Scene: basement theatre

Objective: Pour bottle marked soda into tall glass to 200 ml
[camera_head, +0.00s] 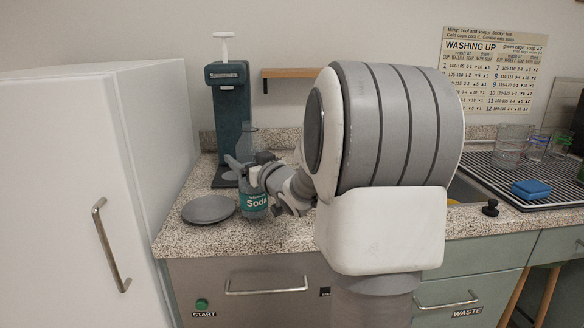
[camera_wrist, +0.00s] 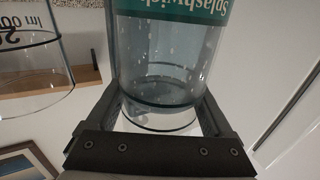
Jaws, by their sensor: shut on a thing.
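The soda bottle (camera_head: 255,203), with a teal "Soda" label, stands upright at the counter's front left. My gripper (camera_head: 262,172) is shut around it above the label. In the wrist view the bottle (camera_wrist: 165,60) appears upside down between the fingers of my gripper (camera_wrist: 158,118), with bubbly clear liquid inside. At the left of that view is part of a clear glass (camera_wrist: 30,65) with an inverted millilitre marking, apart from the bottle. I cannot make out that glass in the head view, where my arm hides much of the counter.
A grey round plate (camera_head: 208,210) lies left of the bottle. A dark dispenser (camera_head: 228,120) stands behind it. A white cabinet (camera_head: 75,190) bounds the left. At right, a drying rack (camera_head: 480,165) holds clear glassware (camera_head: 513,148) and a blue sponge (camera_head: 531,189).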

